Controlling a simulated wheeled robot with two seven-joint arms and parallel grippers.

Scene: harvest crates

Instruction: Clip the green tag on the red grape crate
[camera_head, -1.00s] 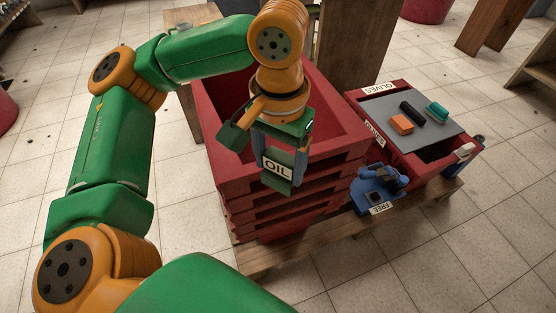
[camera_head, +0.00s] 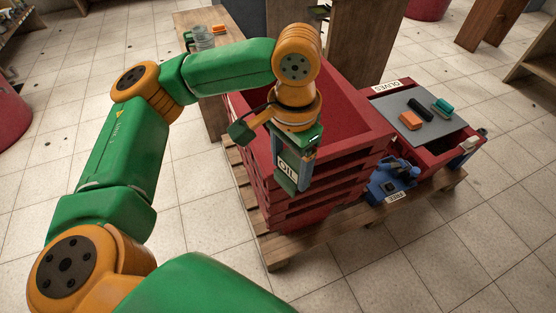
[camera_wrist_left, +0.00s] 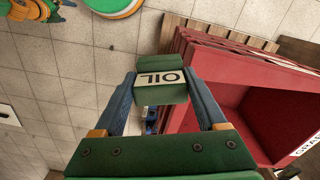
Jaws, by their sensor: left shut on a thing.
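The green tag (camera_head: 287,171) carries a white OIL label and shows upside down in the left wrist view (camera_wrist_left: 160,92). My left gripper (camera_head: 292,160) is shut on it, with a blue finger on each side. The red grape crate (camera_head: 352,134) tops a stack of red crates; in the left wrist view its wall (camera_wrist_left: 205,75) is right of the tag, with a partly cut-off label starting GRA (camera_wrist_left: 308,145). In the head view the tag overlaps the stack's near left side; I cannot tell whether it touches.
A red OLIVES crate (camera_head: 440,160) stands at the right, with a grey board (camera_head: 425,113) bearing orange, black and teal blocks. A blue device (camera_head: 392,182) labelled FREE sits before it. A wooden pallet (camera_head: 330,240) lies beneath. A table with a jar (camera_head: 203,38) is behind.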

